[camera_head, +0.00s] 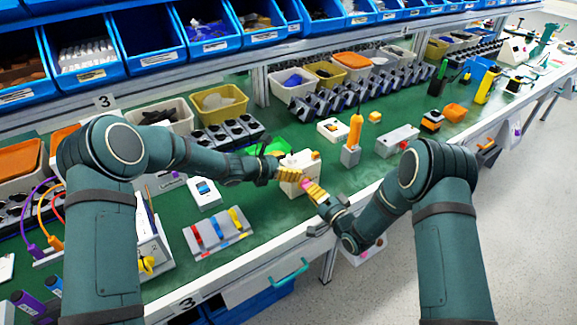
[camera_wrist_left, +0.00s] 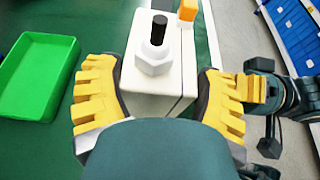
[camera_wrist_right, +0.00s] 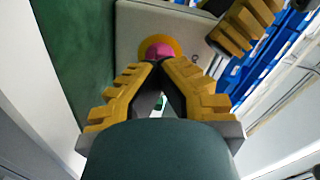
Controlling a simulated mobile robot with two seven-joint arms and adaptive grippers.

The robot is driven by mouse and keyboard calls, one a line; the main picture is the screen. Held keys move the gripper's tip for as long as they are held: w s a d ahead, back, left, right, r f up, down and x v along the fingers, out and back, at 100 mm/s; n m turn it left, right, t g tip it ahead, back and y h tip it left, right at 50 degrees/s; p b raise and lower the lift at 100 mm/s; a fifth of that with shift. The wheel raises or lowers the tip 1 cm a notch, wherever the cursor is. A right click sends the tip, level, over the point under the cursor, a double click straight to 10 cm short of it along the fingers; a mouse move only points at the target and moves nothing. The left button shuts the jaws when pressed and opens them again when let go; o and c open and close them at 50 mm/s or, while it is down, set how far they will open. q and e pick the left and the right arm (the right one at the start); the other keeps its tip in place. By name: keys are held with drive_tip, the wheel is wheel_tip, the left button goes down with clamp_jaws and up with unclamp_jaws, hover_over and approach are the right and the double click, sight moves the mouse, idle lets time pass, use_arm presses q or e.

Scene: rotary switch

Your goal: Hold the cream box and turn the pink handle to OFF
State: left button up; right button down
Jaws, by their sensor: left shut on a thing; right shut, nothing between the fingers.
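The cream box (camera_head: 298,161) stands near the front edge of the green bench. My left gripper (camera_head: 287,174) is shut on it; the left wrist view shows yellow fingers on both sides of the box (camera_wrist_left: 152,101). A white hex fitting with a black stem (camera_wrist_left: 156,55) is on its top. The pink handle (camera_wrist_right: 158,48), with a yellow ring around it, is on the box face in the right wrist view. My right gripper (camera_wrist_right: 158,66) is shut and empty, its fingertips at the handle and partly covering it. Any ON/OFF marking is not readable.
A green tray (camera_wrist_left: 37,77) lies beside the box. A panel with coloured levers (camera_head: 218,232) is at left on the bench. A block with an orange handle (camera_head: 352,145) and a grey box (camera_head: 397,141) stand to the right. Blue bins line the shelf behind.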

drive_tip(key=n, duration=1.1)
drive_tip(key=shift+n, duration=0.3)
drive_tip(key=c, duration=1)
unclamp_jaws()
drive_tip(key=shift+v, duration=2.45)
